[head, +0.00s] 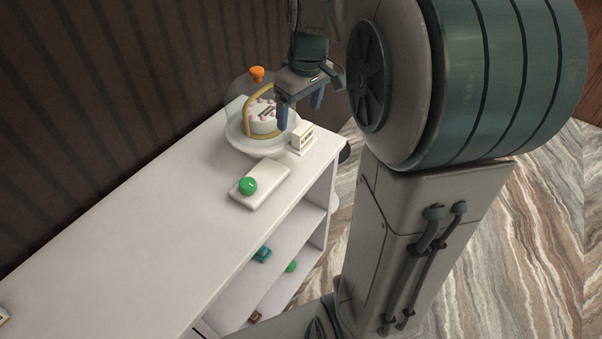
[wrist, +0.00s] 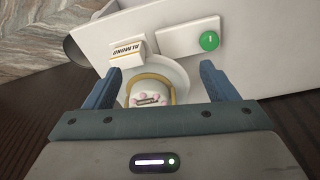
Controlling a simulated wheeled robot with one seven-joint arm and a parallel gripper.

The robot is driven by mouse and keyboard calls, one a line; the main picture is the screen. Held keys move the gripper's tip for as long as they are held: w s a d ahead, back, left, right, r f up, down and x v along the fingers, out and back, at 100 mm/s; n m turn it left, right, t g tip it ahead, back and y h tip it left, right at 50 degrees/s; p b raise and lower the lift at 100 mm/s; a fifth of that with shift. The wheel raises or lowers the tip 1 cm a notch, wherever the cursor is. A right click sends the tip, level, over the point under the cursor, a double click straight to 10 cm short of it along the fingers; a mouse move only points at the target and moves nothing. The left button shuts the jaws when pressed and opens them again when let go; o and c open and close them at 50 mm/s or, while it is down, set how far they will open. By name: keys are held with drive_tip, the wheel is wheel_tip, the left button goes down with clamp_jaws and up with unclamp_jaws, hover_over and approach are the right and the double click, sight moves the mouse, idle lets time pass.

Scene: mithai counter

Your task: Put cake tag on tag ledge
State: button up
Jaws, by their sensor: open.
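A small tag with dark lettering (head: 266,111) lies on a pale cake (head: 262,124) on a round white stand (head: 238,141). The wrist view also shows the lettered tag (wrist: 149,100) on the cake, between my fingers. A yellow band arches at the cake, and a clear dome with an orange knob (head: 257,74) shows around it. A small white block lettered "ALMOND" (wrist: 127,49) stands beside the stand; it also shows in the head view (head: 302,136). I cannot tell whether it is the tag ledge. My gripper (head: 300,104) is open and empty, above the stand's right side.
A white slab with a green round button (head: 248,186) lies in front of the stand. The white counter top (head: 130,230) is mostly clear to the left. Small green and teal items (head: 262,254) sit on the shelf below. A dark ribbed wall (head: 110,90) runs behind.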

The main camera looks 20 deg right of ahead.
drive_tip(key=s+a+f+m, duration=0.2)
drive_tip(key=s+a, duration=0.1)
drive_tip(key=s, duration=0.5)
drive_tip(key=s+a+f+m+t, duration=0.1)
drive_tip(key=s+a, duration=0.3)
drive_tip(key=s, duration=0.5)
drive_tip(key=shift+f+m+h, duration=0.3)
drive_tip(key=shift+f+m, duration=0.45)
drive_tip(key=shift+m, duration=0.05)
